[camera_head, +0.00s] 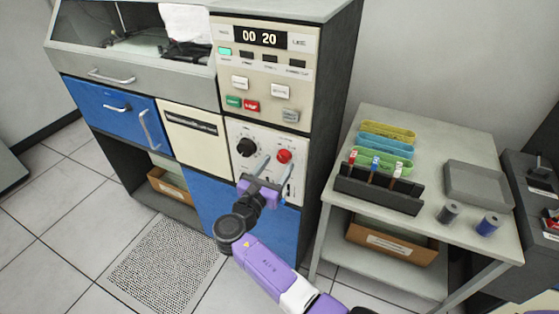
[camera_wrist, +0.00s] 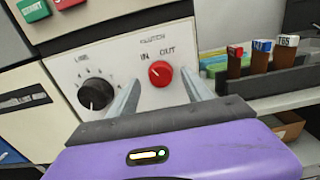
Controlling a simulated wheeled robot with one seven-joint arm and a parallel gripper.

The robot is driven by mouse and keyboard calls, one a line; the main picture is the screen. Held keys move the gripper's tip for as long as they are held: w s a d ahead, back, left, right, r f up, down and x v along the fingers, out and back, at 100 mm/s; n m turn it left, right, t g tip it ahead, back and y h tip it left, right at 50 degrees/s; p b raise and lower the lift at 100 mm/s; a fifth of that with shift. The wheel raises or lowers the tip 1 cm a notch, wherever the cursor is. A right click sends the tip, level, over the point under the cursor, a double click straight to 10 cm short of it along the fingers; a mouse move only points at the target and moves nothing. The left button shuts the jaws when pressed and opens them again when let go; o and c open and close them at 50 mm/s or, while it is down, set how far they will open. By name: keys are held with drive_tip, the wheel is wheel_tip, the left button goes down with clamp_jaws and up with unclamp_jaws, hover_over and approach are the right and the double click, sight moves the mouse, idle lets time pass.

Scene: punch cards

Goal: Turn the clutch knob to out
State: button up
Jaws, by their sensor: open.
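The red clutch knob (camera_head: 284,156) is on the white lower panel of the machine. In the wrist view the red knob (camera_wrist: 160,73) sits under the words CLUTCH, IN and OUT, and its pale mark points to the upper left, toward IN. My gripper (camera_head: 272,164) is in front of this panel. In the wrist view its two fingers (camera_wrist: 163,88) are spread apart, one on each side of the knob's picture, with nothing between them that they grip. I cannot tell how far the fingertips are from the panel.
A black LINE knob (camera_wrist: 95,94) is left of the clutch knob. Green (camera_head: 233,102) and red (camera_head: 251,105) buttons are above. A side table (camera_head: 440,135) at right holds a dark rack (camera_head: 375,190) with several upright items.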

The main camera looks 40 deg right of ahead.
sight(284, 157)
drive_tip(key=shift+x, duration=1.25)
clamp_jaws()
drive_tip(key=shift+f+m, duration=0.1)
drive_tip(key=shift+m, duration=0.2)
drive_tip(key=m+b, duration=0.3)
drive_tip(key=m, duration=0.2)
drive_tip(key=shift+s+d+f+b, duration=0.1)
drive_tip(key=shift+s+f+b, duration=0.05)
drive_tip(key=shift+b, duration=0.15)
drive_tip(key=m+b, duration=0.2)
drive_tip(key=m, duration=0.1)
drive_tip(key=shift+m, duration=0.3)
drive_tip(key=shift+m+b, duration=1.1)
drive_tip(key=shift+m, duration=0.2)
